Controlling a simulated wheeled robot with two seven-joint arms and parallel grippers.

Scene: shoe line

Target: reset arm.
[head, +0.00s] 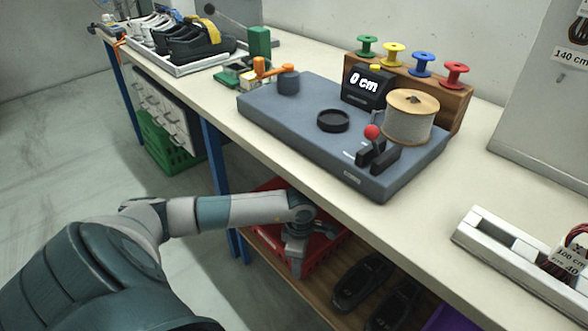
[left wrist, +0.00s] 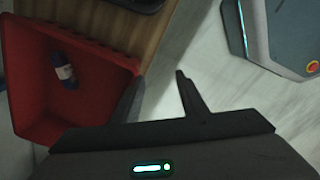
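My left arm comes in from the left in the head view, below the table's front edge. Its gripper (head: 297,262) points down in front of the red crate (head: 330,250) on the lower shelf. In the left wrist view the gripper (left wrist: 160,84) has its two dark fingers apart with nothing between them, beside the red crate (left wrist: 85,47). A dark blue item with a pale label (left wrist: 65,72) lies in the crate, apart from the fingers. My right gripper is in neither view.
The worktable (head: 275,168) overhangs the arm. On it stand a grey measuring machine (head: 290,125) reading 0 cm, a shoe tray (head: 190,68) and a white holder (head: 500,250). Dark shoes (head: 358,280) lie on the wooden shelf. Open floor (head: 70,150) lies left.

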